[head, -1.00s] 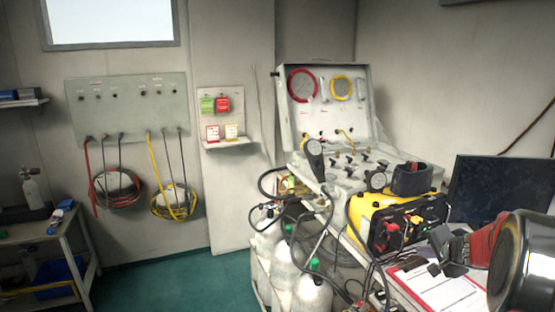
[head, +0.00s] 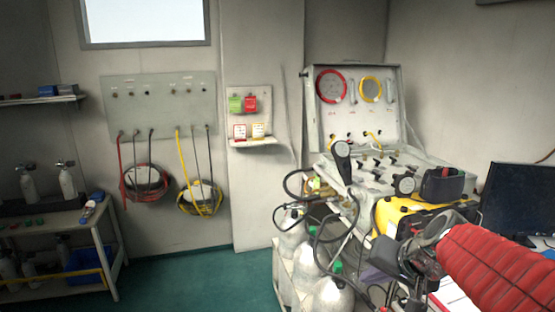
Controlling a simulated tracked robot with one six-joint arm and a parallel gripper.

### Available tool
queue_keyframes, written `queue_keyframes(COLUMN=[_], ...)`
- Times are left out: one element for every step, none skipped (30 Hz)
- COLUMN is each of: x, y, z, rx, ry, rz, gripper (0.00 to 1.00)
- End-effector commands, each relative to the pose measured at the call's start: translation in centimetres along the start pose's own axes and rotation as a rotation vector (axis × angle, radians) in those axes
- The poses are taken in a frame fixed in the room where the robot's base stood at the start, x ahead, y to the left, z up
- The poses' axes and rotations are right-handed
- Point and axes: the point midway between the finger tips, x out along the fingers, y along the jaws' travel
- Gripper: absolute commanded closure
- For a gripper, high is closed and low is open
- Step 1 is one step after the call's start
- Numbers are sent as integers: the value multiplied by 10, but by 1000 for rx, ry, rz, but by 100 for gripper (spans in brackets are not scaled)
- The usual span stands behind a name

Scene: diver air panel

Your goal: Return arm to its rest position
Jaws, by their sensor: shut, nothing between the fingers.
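My arm, in a red quilted sleeve, reaches in from the lower right of the head view. My gripper (head: 392,262) is at its left end, dark grey, with its fingers together and nothing held. It appears in front of the yellow case (head: 392,215) and the desk edge. It hides the lower part of the case and some of the hoses; I cannot tell whether it touches them.
The open air panel (head: 357,100) with gauges stands behind the yellow case. White cylinders (head: 310,258) stand below, left of my gripper. A monitor (head: 520,200) is at right, near my arm. Papers (head: 455,300) lie under the arm. The green floor (head: 205,285) is clear.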

Motion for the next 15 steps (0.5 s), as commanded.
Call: queue_keyframes(x=[-7,-10,-15,-18,-22,-26,-29,-33,-37,-40,-44,-48,-51,-54,-58], y=[-6,-8,-10,-11,-12,-13,-14,-14,-13,-13,-12,-11,-10,-8,-6], z=[13,21,31,39,46,56,64,71,80,87,94,103,109,115,123], rx=[-37,-58,-84,-104,-125,-151,-170,-190,-216,-236,-254,-280,-298,-316,-342], ry=[-9,-17,-26,-33,-39,-47,-54,-58,-64,-69,-73,-78,-80,-84,-87], rz=[7,13,21,29,36,46,53,61,73,81,90,101,111,121,133], gripper=[100,100,100,100,100,100,100,100,100,100,100,100,100,100,100])
